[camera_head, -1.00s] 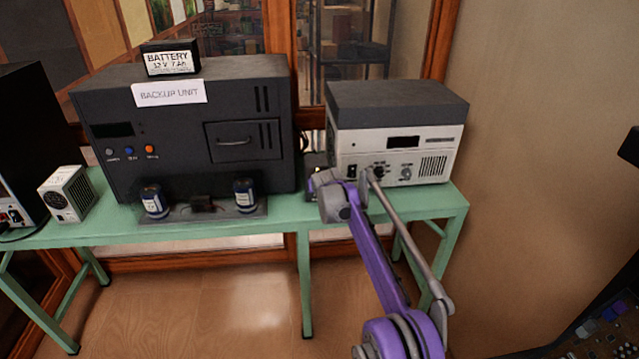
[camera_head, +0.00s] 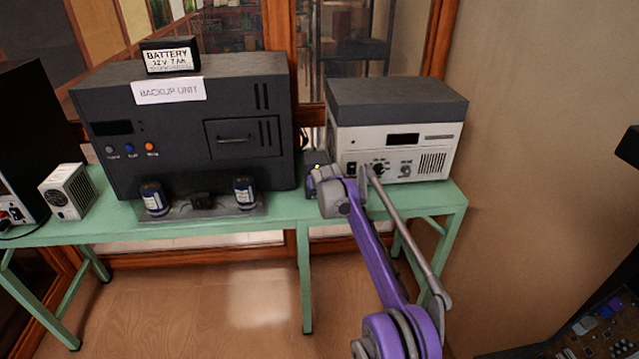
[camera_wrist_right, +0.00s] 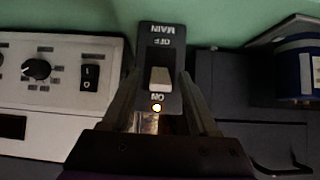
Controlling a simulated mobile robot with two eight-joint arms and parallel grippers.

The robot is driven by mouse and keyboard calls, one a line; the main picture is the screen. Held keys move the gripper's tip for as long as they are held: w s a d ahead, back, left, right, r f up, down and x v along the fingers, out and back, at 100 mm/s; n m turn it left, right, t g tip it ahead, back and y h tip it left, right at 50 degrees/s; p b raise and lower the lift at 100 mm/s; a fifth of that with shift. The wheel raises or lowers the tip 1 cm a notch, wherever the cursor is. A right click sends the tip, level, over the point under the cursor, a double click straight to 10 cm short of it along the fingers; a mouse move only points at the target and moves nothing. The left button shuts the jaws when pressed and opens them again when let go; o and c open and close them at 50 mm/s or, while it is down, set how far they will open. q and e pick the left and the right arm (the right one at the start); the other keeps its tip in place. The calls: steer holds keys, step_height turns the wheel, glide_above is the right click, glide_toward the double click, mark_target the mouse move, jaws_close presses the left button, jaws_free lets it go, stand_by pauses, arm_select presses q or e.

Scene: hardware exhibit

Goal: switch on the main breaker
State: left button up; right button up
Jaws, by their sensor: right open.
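The main breaker (camera_wrist_right: 147,52) is a small dark box labelled MAIN, OFF and ON, seen upside down in the wrist view. Whether a finger touches the lever cannot be told. In the head view the breaker (camera_head: 316,158) is partly hidden by my right arm. My left gripper is in neither view.
On the green table (camera_head: 285,212), a white and grey unit (camera_head: 432,145) with knobs stands close right of the breaker. A black backup unit (camera_head: 190,125) stands to its left, with blue cylinders (camera_head: 245,194) on a plate in front. The floor before the table is clear.

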steer(key=shift+s+r, duration=0.1)
steer(key=v, duration=1)
steer(key=shift+s+r+b, duration=0.15)
steer(key=shift+s+b, duration=0.05)
steer(key=shift+b, duration=0.1)
